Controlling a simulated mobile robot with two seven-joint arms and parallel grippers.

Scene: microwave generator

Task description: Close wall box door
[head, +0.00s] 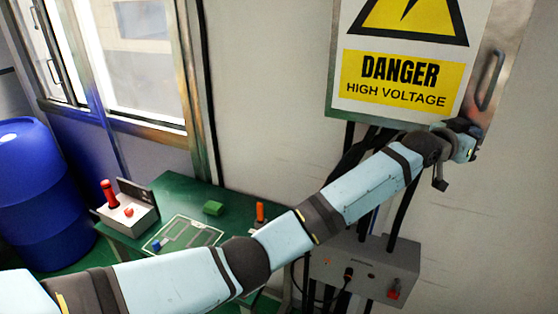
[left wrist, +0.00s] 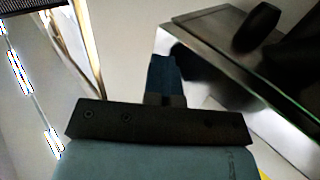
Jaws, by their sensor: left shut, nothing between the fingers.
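The wall box door (head: 318,108) is a grey metal panel at the top right of the head view, with a yellow "DANGER HIGH VOLTAGE" sign (head: 398,78). Its vertical handle (head: 491,80) is near the right edge. The door looks flush or nearly flush with the box; I cannot tell if a small gap is left. My left gripper (head: 468,140) is at the door's lower right corner, below the handle, shut and empty; I cannot tell if it touches. In the left wrist view its fingers (left wrist: 164,78) are beside a metal panel edge (left wrist: 205,65). My right gripper is out of view.
A grey control box (head: 350,270) with cables hangs below the wall box. A green table (head: 180,195) with a red-lever box (head: 128,212) stands at the left, beside a blue barrel (head: 35,185). The wall right of the cables is clear.

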